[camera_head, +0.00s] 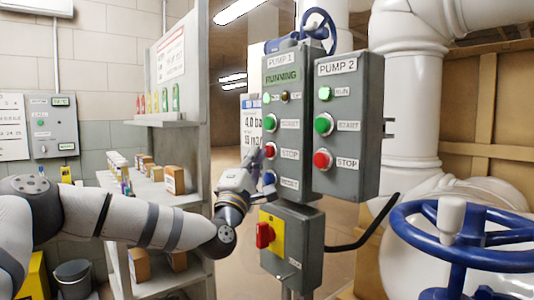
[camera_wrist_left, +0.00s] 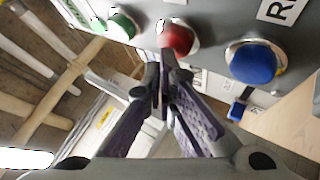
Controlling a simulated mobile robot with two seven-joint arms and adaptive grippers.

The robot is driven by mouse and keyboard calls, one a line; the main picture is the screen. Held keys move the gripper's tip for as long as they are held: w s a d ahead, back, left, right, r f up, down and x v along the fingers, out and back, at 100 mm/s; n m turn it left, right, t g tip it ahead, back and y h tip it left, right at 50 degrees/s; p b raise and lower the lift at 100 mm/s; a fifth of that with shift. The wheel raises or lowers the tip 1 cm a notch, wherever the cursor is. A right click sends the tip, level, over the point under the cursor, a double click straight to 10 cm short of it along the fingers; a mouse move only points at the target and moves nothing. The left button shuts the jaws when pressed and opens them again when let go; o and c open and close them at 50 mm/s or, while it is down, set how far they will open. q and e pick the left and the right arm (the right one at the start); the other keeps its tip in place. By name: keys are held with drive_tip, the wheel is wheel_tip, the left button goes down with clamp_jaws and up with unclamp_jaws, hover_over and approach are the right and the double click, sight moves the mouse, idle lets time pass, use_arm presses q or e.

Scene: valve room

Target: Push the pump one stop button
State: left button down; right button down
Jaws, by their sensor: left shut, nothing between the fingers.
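The grey PUMP 1 panel (camera_head: 292,100) shows a green RUNNING display. Its red stop button (camera_head: 270,151), labelled STOP, sits below the green start button (camera_head: 271,122) and above the blue reset button (camera_head: 269,178). My left gripper (camera_head: 259,161) is shut and empty, with its tips close to the red button. In the left wrist view the shut fingertips (camera_wrist_left: 164,60) lie just at the lower edge of the red stop button (camera_wrist_left: 178,38). I cannot tell whether they touch it. The blue button (camera_wrist_left: 253,63) is to the right there. My right gripper is not in view.
The PUMP 2 panel (camera_head: 347,120) stands close on the right. A box with a red switch on a yellow plate (camera_head: 270,235) is below. A blue handwheel (camera_head: 465,240) is at the lower right. Shelves with small boxes (camera_head: 174,180) stand behind my left arm.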

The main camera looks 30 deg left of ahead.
use_arm(q)
drive_tip(key=shift+w+d, duration=0.15)
drive_tip(key=shift+w, duration=0.1)
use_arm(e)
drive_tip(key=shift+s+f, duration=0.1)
use_arm(q)
drive_tip(key=shift+s, duration=0.1)
idle(0.4)
drive_tip(key=shift+s+a+p, duration=0.3)
drive_tip(key=shift+s+a, duration=0.05)
drive_tip(key=shift+s, duration=0.4)
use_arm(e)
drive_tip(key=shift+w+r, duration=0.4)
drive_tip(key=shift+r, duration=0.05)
